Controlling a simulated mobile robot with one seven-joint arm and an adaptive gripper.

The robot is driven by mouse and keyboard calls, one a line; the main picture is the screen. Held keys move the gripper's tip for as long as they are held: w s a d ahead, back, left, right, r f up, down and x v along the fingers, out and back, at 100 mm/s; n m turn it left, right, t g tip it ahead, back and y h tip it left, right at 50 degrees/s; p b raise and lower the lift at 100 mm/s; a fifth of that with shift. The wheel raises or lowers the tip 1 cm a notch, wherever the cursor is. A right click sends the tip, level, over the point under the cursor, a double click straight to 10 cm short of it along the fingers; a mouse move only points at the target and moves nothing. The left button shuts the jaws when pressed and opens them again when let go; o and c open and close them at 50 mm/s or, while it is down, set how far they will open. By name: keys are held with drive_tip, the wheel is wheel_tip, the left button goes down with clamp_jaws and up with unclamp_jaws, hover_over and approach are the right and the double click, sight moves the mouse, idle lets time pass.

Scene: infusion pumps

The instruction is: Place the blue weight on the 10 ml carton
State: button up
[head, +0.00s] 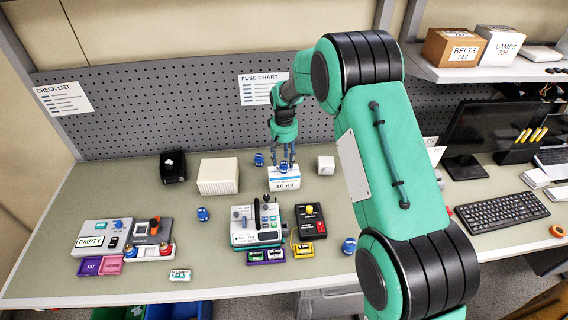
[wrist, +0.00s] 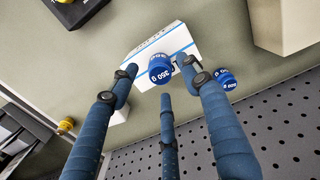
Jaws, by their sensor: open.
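The white 10 ml carton (head: 285,183) with a blue stripe stands on the bench, and its white side also shows in the wrist view (wrist: 180,41). A blue weight marked 350 g (wrist: 160,69) appears to rest on the carton's top; it shows in the head view (head: 283,168) between my fingers. My gripper (head: 284,162) is open right above the carton. In the wrist view its blue fingers (wrist: 157,76) stand around the weight, with small gaps at the sides. Whether any finger touches it is hard to tell.
Other blue weights stand behind the carton (head: 259,159), at left (head: 202,214) and front right (head: 349,245). A beige box (head: 218,176) and a white cube (head: 326,165) flank the carton. A pump (head: 256,222) stands in front. A pegboard (head: 180,110) closes the back.

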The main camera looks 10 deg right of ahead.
wheel_tip(320, 180, up, 9)
drive_tip(key=shift+f, duration=0.15)
idle(0.9)
wheel_tip(320, 180, up, 13)
drive_tip(key=t, duration=0.1)
hover_over(284, 163)
drive_tip(key=s+d, duration=0.4)
drive_tip(key=s, duration=0.4)
drive_tip(key=s+d+r+m+t, duration=0.1)
drive_tip(key=s+d+r+t, duration=0.15)
drive_tip(key=s+r, duration=0.85)
drive_tip(key=s+d+t, duration=0.1)
drive_tip(key=s+d, duration=0.1)
drive_tip(key=s, duration=1.3)
drive_tip(key=s+d+r+m+t, duration=0.1)
drive_tip(key=s+d, duration=0.2)
drive_tip(key=s, duration=1.2)
drive_tip(key=shift+s, duration=0.2)
drive_tip(key=shift+f, duration=0.15)
